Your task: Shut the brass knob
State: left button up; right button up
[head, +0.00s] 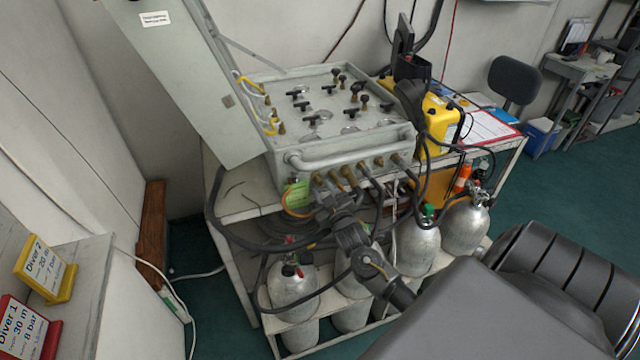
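The grey air panel (390,132) sits on a bench with its lid raised at the left. Its top carries several black T-handles (312,119) and several small dark knobs on brass stems, one brass-coloured one (355,91) near the middle right. I cannot tell which is the task's knob, or whether it is open. My dark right arm reaches up from the lower right, and its gripper (326,207) is just before the panel's front, below the brass hose fittings (348,173) and apart from the top knobs. Its fingers blend with hoses and are unclear. My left gripper is out of view.
A grey rail (335,159) runs along the panel's front edge. Black hoses hang around my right arm, with several grey cylinders (419,248) below. A yellow case (441,122) with black parts stands right of the panel. The open lid (195,75) bounds the left.

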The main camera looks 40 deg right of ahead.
aim_at(318, 181)
jog(key=shift+x, duration=1.4)
grip_shut()
